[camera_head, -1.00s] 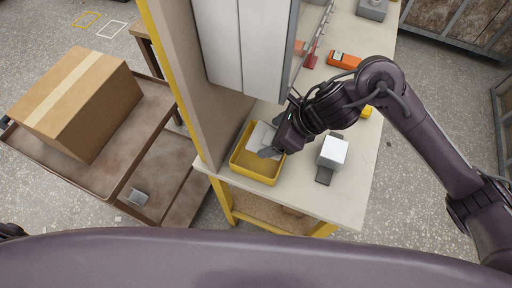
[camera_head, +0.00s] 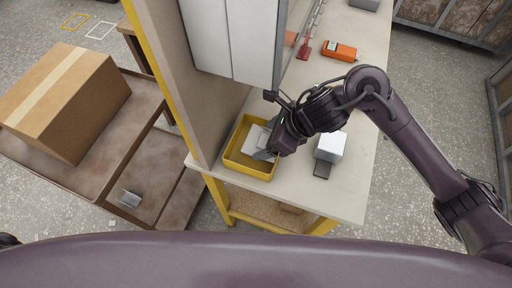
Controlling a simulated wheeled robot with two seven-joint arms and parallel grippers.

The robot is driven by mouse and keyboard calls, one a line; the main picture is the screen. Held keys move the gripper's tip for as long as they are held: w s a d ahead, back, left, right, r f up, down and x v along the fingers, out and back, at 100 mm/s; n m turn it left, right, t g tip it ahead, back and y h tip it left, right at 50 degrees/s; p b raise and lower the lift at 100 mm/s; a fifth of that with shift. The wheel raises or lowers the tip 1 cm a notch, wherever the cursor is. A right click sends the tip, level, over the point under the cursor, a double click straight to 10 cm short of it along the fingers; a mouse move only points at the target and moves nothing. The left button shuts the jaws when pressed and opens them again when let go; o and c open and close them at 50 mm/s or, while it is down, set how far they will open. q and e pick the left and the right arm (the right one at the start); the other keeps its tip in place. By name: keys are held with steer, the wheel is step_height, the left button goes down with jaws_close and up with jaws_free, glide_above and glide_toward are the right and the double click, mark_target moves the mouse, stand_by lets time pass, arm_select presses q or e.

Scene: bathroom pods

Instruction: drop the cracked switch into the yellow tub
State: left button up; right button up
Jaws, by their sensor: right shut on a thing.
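The yellow tub (camera_head: 233,165) sits on the near left part of the workbench, beside the upright panel. My right gripper (camera_head: 264,153) reaches in from the right, low over the tub's right side. It is shut on a pale, flat piece, the switch (camera_head: 256,138), which shows at or inside the tub. Part of the switch is hidden by the gripper, and any crack is too small to see. I cannot tell whether the switch touches the tub's floor. My left gripper is out of view.
A white block (camera_head: 331,146) on a dark base stands right of the tub on the workbench (camera_head: 345,195). An orange device (camera_head: 340,51) lies farther back. A cardboard box (camera_head: 66,98) rests on a brown cart at left. The bench front is clear.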

steer(key=o, duration=1)
steer(key=v, duration=0.7)
steer(key=shift+d+r, duration=0.2)
steer(key=shift+r, duration=0.15)
steer(key=shift+d, duration=0.1)
